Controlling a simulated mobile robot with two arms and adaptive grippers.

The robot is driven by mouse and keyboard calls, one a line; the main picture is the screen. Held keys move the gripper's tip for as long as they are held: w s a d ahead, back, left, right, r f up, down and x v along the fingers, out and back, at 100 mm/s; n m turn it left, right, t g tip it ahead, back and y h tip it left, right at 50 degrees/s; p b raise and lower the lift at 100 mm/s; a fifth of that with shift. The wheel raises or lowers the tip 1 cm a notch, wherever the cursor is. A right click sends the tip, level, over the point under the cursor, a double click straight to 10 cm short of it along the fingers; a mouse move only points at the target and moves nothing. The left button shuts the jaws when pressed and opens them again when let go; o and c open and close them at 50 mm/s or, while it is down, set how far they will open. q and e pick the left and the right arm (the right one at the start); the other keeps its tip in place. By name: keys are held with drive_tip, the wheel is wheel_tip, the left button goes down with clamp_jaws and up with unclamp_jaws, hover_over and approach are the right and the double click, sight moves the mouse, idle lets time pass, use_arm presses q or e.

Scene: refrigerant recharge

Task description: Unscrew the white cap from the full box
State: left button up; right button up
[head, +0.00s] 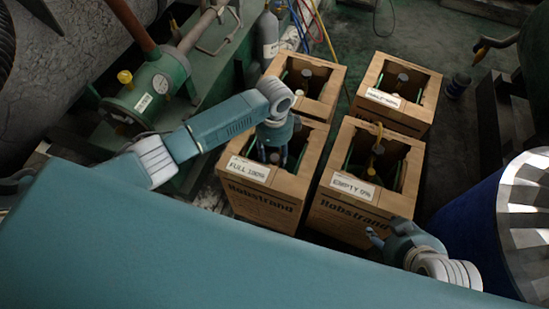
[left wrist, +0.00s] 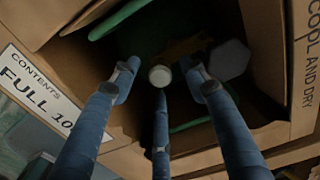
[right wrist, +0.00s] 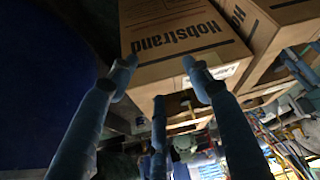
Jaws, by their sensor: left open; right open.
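The full box (head: 266,205) is a cardboard box labelled "FULL 100%", front left of a group of boxes in the head view. In the left wrist view its label (left wrist: 40,92) is at the left. The white cap (left wrist: 160,76) is a small round pale disc inside the box opening. My left gripper (head: 275,160) points down into this box. In the left wrist view its open fingers (left wrist: 160,85) stand around the cap, with no visible contact. My right gripper (head: 375,236) is open and empty, low in front of the "EMPTY 0%" box; its fingers (right wrist: 160,85) show in the right wrist view.
The "EMPTY 0%" box (head: 350,205) stands right of the full box. Two more open boxes (head: 335,75) (head: 420,122) stand behind. A blue drum (head: 480,220) is at the right. Green machinery (head: 155,95) is at the left. A grey hexagonal top (left wrist: 229,59) is beside the cap.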

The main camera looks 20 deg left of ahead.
use_arm(q)
drive_tip(key=shift+f+b, duration=0.5)
drive_tip(key=shift+b, duration=0.15)
use_arm(e)
drive_tip(key=w+a+r+t+y, duration=0.1)
drive_tip(key=w+a+r+t, duration=0.3)
drive_tip(key=w, duration=0.4)
use_arm(q)
drive_tip(key=shift+f+p, duration=0.2)
drive_tip(key=shift+p, duration=0.1)
use_arm(e)
drive_tip(key=shift+g+h, duration=0.3)
drive_tip(key=shift+g, duration=0.6)
drive_tip(key=shift+s+d+f, duration=0.3)
drive_tip(key=shift+s+d, duration=0.15)
drive_tip(key=shift+s, duration=0.15)
drive_tip(key=shift+s+d+f, duration=0.25)
drive_tip(key=shift+s+d, duration=0.15)
drive_tip(key=shift+s, duration=0.15)
drive_tip(key=shift+s+d+f, duration=0.3)
drive_tip(key=shift+s+d, duration=0.15)
drive_tip(key=shift+s, duration=0.15)
use_arm(q)
drive_tip(key=shift+c, duration=0.3)
clamp_jaws()
